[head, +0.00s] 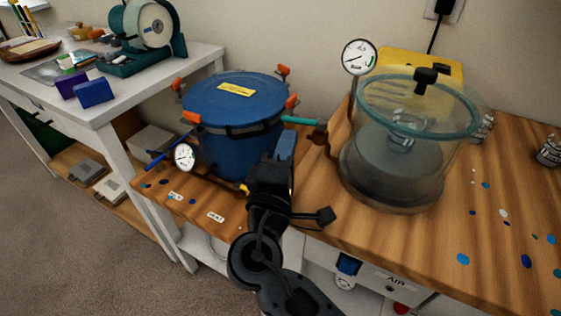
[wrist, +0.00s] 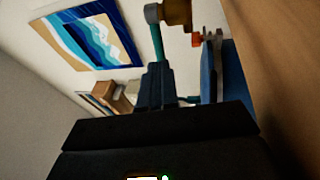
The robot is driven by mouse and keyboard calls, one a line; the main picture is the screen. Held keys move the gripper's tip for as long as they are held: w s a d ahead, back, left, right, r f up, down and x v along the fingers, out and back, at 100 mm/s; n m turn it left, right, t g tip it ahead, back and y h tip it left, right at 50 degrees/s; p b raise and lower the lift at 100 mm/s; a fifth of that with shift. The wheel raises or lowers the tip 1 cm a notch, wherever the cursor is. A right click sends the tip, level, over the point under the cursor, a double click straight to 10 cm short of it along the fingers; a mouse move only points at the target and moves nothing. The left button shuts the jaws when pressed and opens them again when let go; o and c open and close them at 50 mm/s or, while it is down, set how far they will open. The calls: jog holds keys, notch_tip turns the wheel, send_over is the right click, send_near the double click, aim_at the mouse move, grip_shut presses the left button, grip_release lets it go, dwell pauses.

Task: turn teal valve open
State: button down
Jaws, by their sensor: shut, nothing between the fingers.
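The teal valve's lever (head: 300,120) points left from its brownish body (head: 321,136), between the blue pressure pot and the clear vacuum chamber. In the wrist view the teal lever (wrist: 157,42) runs from the brass-coloured valve body (wrist: 176,12) down toward my fingers. My gripper (head: 287,137) is shut and empty, its fingertips just below the lever's free end in the head view. In the wrist view my closed fingers (wrist: 155,72) overlap the lever's near end. I cannot tell whether they touch it.
The blue pot (head: 232,145) with orange clamps stands left of my gripper. The clear chamber (head: 398,160) stands right, with a gauge (head: 359,57) above the valve. A blue handle (head: 166,153) and another gauge (head: 185,157) are at the pot's left.

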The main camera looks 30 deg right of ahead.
aim_at(303, 121)
jog(key=shift+x, duration=1.25)
jog(key=shift+w+d+b, duration=0.2)
jog(key=shift+w+b, duration=0.4)
jog(key=shift+w, duration=0.3)
